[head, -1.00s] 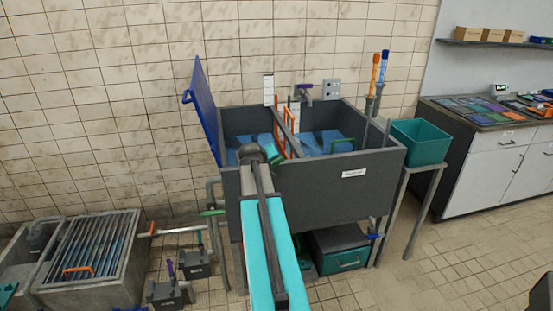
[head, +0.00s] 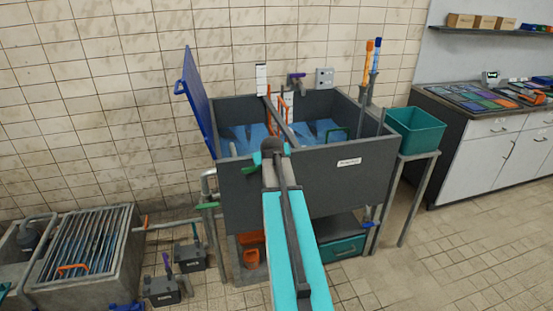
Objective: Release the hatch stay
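A blue hatch panel (head: 196,98) stands tilted up at the left end of the dark grey tank (head: 310,185), with a blue handle on its outer face. I cannot pick out a separate stay holding it. My arm (head: 287,240) reaches from the bottom middle to the tank's front rim. The arm's dark end joint (head: 271,146) is at that rim, right of the hatch. A small teal part shows beside the joint.
The tank holds blue water, an orange frame (head: 283,108) and a grey crossbar. Two upright tools with orange and blue handles stand at its right. A teal bin (head: 415,131) sits on a stand at right. A grated basin (head: 85,250) is at lower left. Floor is free at right.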

